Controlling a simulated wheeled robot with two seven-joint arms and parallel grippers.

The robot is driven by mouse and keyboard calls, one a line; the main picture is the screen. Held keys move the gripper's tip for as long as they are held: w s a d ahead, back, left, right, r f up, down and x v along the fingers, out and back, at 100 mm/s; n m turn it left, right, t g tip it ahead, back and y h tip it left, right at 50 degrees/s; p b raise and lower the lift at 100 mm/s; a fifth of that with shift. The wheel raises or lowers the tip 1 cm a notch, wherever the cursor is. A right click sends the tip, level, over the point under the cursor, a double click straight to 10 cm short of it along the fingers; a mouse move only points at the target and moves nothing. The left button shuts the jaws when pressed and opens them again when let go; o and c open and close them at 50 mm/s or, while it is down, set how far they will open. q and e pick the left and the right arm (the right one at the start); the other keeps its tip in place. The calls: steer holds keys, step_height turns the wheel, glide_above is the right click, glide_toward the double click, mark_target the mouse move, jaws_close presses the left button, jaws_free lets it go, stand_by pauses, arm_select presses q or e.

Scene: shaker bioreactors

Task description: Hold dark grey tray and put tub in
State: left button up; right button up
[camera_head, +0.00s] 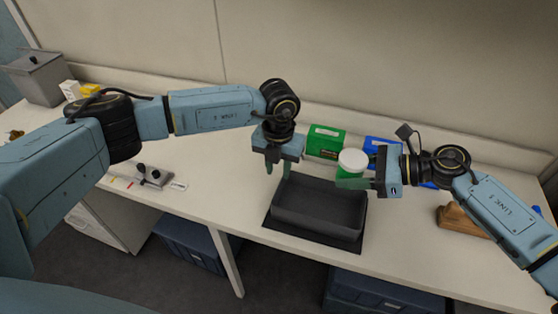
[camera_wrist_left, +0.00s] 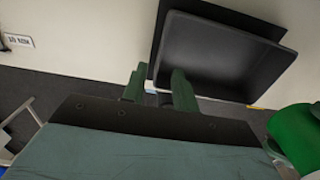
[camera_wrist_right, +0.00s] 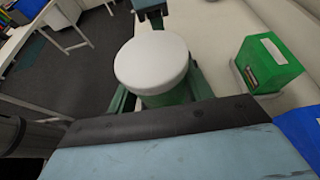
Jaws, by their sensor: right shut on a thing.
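The dark grey tray (camera_head: 318,222) sits on a flat dark mat on the table. It looks empty. My left gripper (camera_head: 279,166) points down at its back left corner. In the left wrist view its fingers (camera_wrist_left: 158,88) are apart, one overlapping the tray (camera_wrist_left: 215,60) and one beside it; I see no firm contact. The tub (camera_head: 352,159) is green with a white lid. It is upright in my right gripper (camera_head: 354,180), above the back right part of the tray. In the right wrist view the fingers are either side of the tub (camera_wrist_right: 152,65), partly hidden below the lid.
A green box (camera_head: 325,141) and a blue box (camera_head: 382,146) stand behind the tray near the wall. A brown wooden block (camera_head: 462,222) is to the right. A small metal device (camera_head: 153,176) lies to the left. The table front left of the tray is clear.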

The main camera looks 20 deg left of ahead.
mark_target(279, 186)
arm_select(q)
step_height(279, 186, down, 10)
stand_by(0.4)
jaws_close()
